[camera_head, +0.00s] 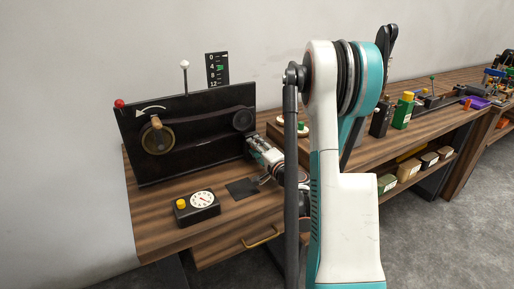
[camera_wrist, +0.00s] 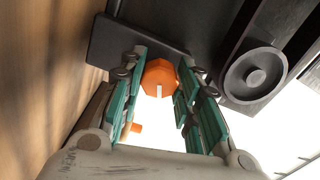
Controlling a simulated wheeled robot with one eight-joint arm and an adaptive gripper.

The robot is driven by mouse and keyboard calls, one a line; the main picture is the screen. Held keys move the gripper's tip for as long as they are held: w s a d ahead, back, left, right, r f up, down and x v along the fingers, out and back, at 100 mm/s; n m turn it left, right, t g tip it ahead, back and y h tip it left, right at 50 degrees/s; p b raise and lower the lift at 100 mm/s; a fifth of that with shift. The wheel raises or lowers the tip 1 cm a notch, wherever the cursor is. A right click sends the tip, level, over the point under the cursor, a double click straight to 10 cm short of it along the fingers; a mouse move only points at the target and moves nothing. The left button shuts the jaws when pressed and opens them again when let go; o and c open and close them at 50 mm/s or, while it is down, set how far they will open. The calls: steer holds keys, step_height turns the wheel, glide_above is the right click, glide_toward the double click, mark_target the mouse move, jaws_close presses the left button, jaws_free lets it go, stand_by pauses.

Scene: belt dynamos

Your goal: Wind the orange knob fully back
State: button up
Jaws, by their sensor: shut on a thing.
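The orange knob (camera_wrist: 159,74) is faceted, with a white mark that points toward the bottom of the wrist view. My gripper (camera_wrist: 160,68) has its teal-padded fingers on both sides of the knob and is shut on it. In the head view my gripper (camera_head: 258,148) is at the right end of the black belt panel (camera_head: 200,108), and the knob is hidden there. A dark plate (camera_wrist: 120,42) lies behind the knob in the wrist view.
The panel carries a brass wheel (camera_head: 158,141) with a wooden handle, a small pulley (camera_head: 243,120) and a scale (camera_head: 217,69) with a green pointer near 4. A yellow-buttoned dial box (camera_head: 198,207) and a dark mat (camera_head: 242,188) are on the table. Shelves with containers stand right.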

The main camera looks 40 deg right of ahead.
steer(key=shift+n, duration=1.9)
steer(key=shift+f, duration=0.1)
steer(key=o, duration=1.1)
steer(key=shift+c, duration=0.2)
